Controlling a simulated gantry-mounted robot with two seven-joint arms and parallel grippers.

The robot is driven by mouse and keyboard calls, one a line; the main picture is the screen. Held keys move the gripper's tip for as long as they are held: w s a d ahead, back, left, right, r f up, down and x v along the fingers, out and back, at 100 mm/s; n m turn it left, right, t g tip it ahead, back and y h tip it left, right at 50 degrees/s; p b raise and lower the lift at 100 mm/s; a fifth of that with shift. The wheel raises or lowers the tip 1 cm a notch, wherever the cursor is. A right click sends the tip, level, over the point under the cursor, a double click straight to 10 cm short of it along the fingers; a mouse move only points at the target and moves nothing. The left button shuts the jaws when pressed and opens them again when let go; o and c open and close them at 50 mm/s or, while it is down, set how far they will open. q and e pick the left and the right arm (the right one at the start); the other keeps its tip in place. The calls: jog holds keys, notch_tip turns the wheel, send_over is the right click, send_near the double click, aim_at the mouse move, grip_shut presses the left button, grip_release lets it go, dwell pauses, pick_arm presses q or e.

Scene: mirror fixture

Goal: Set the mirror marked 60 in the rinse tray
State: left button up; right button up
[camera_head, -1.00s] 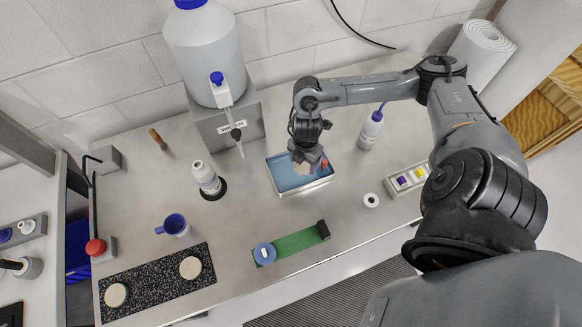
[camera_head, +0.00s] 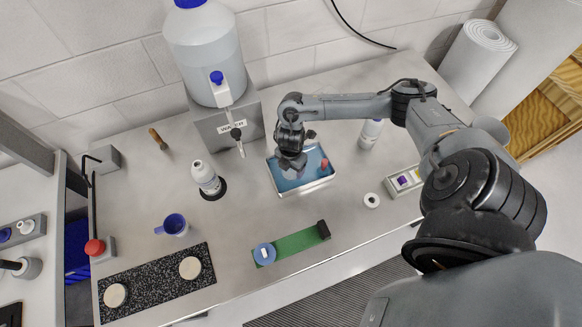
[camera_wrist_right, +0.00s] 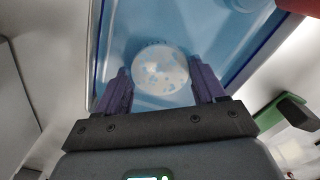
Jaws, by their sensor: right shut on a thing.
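The rinse tray (camera_head: 331,184) is a shallow metal tray with blue liquid inside; its blue wall (camera_wrist_right: 100,60) also shows in the right wrist view. My right gripper (camera_head: 291,168) is over the left part of the tray. In the right wrist view its two purple fingers (camera_wrist_right: 160,88) are shut on a pale round mirror (camera_wrist_right: 160,68) with blue-white speckles. The mirror lies against the blue of the tray; I cannot tell whether it touches the bottom. No mark 60 is readable. In the head view the gripper mostly hides this mirror. My left gripper is not in view.
A red object (camera_head: 324,163) stands at the tray's right side. Behind is a water jug (camera_head: 203,55) with a tap. A white bottle (camera_head: 205,178) is left, a green strip (camera_head: 296,243) in front. Two pale discs lie on a speckled slab (camera_head: 150,284).

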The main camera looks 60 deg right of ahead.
jog(key=o, duration=1.1)
jog(key=shift+o, duration=0.2)
